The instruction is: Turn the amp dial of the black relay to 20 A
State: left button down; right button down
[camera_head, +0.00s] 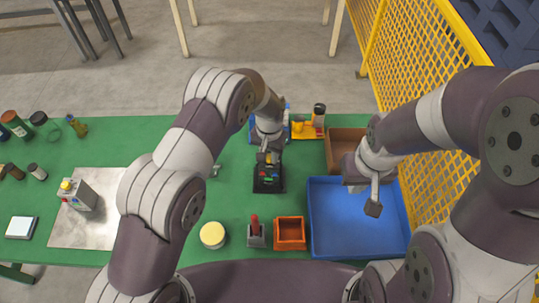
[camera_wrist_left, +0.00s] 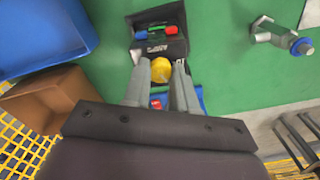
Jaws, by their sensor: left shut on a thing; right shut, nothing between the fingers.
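The black relay (camera_head: 267,186) lies on the green table in the middle of the head view, with green, red and blue parts on its face. It also shows at the top of the left wrist view (camera_wrist_left: 158,47). A round yellow dial (camera_wrist_left: 161,69) sits at its near end there. My left gripper (camera_head: 266,158) is down at the relay, its two fingers shut on the sides of the yellow dial. The dial's scale and pointer cannot be read. My right gripper (camera_head: 373,208) is shut and empty above the blue bin.
The blue bin (camera_head: 316,240) is right of the relay, with a brown box (camera_head: 345,135) behind it. An orange box (camera_head: 290,245), a red-handled part (camera_head: 255,230) and a yellow round thing (camera_head: 212,235) stand in front. A yellow mesh fence (camera_head: 440,130) borders the right.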

aim_at(269, 157)
pick_arm(q)
jog(key=shift+m+b, duration=0.85)
jog(key=shift+m, duration=0.85)
jog(key=shift+m+b, duration=0.4)
jog(key=shift+m, duration=0.5)
jog(key=c, duration=0.9)
grip_release()
notch_tip(269, 157, up, 13)
jog(key=shift+f+b, duration=0.15)
jog(key=shift+b, duration=0.35)
